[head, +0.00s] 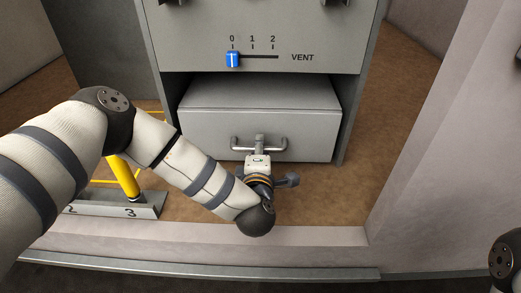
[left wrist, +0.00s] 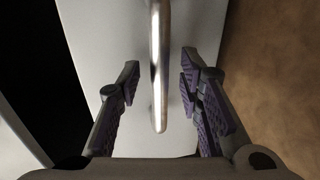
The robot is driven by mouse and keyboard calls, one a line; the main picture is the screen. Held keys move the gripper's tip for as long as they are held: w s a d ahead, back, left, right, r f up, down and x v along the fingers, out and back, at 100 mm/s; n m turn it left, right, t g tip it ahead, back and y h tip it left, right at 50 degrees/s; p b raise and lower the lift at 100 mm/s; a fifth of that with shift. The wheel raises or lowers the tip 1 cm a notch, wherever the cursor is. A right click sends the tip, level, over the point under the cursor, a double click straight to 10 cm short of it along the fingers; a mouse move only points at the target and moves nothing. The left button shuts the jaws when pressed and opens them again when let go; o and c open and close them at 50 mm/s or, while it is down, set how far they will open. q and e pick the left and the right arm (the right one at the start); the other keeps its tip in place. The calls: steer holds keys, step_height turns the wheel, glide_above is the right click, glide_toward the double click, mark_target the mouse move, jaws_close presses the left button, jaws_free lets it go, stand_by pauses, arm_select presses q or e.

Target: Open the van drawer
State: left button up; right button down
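The grey drawer (head: 310,130) sits low in the cabinet under the VENT panel, its top face and front both visible. How far it stands out is hard to tell. Its metal bar handle (head: 281,146) is on the front. My left gripper (head: 259,141) reaches the handle from the front. In the left wrist view, the handle (left wrist: 158,60) passes between the two spread fingers (left wrist: 160,75), with a gap on each side. The drawer face (left wrist: 95,35) lies behind it. My right gripper is out of view.
The VENT panel (head: 190,45) above the drawer has a blue slider (head: 232,60) at 0. A yellow lever (head: 123,178) rises from a numbered plate (head: 150,206) at left, partly behind my left arm. A pale wall (head: 430,150) stands at right. Brown floor beside the drawer is clear.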

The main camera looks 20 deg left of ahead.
arm_select(q)
steer(key=shift+w+a, duration=0.1)
steer(key=shift+w, duration=0.3)
steer(key=shift+c, duration=0.3)
jaws_close()
